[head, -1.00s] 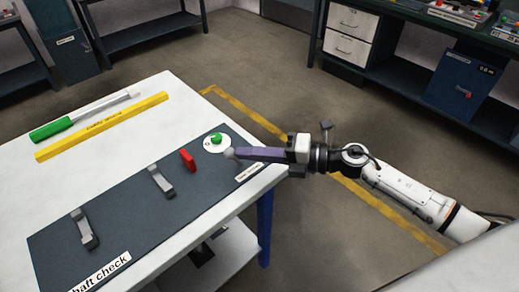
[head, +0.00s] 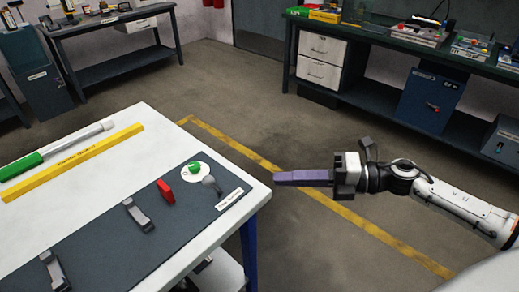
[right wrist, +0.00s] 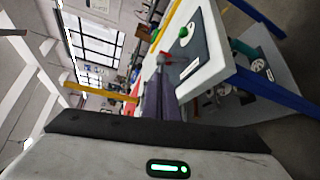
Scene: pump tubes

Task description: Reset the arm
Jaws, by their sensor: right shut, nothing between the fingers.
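My right gripper (head: 277,178) is shut and empty, its purple fingers together. It hangs in the air just beyond the right edge of the white table (head: 95,150), apart from it. In the right wrist view the shut purple fingers (right wrist: 155,105) point toward the table corner. My left gripper is out of view.
A yellow bar (head: 75,161) and a green-and-white tube (head: 60,150) lie at the table's far left. A dark workbench (head: 400,45) with drawers and a blue bin (head: 430,100) stands at the back right. Open floor with a yellow line (head: 240,150) lies between.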

